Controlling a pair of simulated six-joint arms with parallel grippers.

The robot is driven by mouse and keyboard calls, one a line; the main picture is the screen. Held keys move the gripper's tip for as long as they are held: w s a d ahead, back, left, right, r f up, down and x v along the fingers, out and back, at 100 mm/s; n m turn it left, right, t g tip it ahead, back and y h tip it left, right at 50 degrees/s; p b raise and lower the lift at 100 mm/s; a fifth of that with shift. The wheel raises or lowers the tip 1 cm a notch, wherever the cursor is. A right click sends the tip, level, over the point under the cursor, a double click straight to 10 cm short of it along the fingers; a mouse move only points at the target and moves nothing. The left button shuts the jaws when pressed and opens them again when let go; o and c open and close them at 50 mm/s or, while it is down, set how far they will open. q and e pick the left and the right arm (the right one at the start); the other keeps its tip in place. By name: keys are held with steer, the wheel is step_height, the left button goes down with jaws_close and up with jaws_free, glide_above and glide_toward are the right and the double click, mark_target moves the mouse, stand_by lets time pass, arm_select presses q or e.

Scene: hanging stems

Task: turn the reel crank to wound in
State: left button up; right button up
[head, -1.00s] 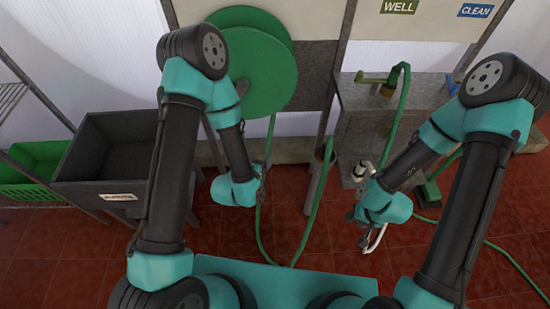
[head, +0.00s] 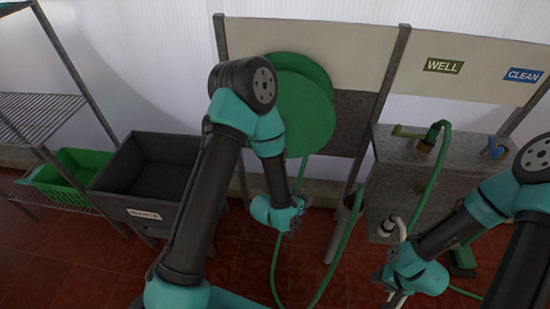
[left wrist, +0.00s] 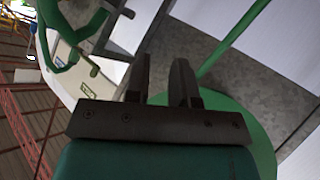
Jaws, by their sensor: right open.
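The green reel (head: 308,112) is mounted on the back frame, left of centre in the head view. My left arm covers its left part, and I cannot make out its crank. The reel disc also shows behind my left gripper in the left wrist view (left wrist: 238,125). My left gripper (head: 298,208) hangs just below the reel; in the left wrist view its two fingers (left wrist: 164,75) are apart with nothing between them. My right gripper (head: 388,268) is open at the lower right, well away from the reel. A white bent piece (head: 390,226) shows beside it.
A green hose (head: 275,265) hangs from the reel and loops near the floor. A grey bench (head: 395,165) with a tap and hose stands right, under the WELL (head: 443,66) and CLEAN (head: 523,75) signs. A dark bin (head: 150,175), green crate (head: 75,175) and wire rack (head: 40,110) stand left.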

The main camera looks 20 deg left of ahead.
arm_select(q)
steer(key=d+g, duration=0.1)
steer(key=w+d+g, duration=0.1)
steer(key=d+g, duration=0.1)
steer(key=shift+w+r+h, duration=0.1)
steer(key=shift+w+h, duration=0.2)
steer(key=shift+w, duration=0.05)
jaws_close()
steer(key=w+a+r+g+y, duration=0.2)
steer(key=a+r+y, duration=0.1)
steer(key=r, duration=0.3)
steer(key=w+a+r+n+g+y, duration=0.1)
steer(key=w+a+r+g+y, duration=0.1)
steer(key=r, duration=0.4)
steer(key=w+a+r+n+g+y, duration=0.1)
steer(key=w+a+r+g+y, duration=0.1)
steer(key=a+r+y, duration=0.3)
steer(key=shift+w+r+g+y, duration=0.4)
steer(key=shift+w+r+y, duration=0.25)
steer(key=shift+r, duration=0.3)
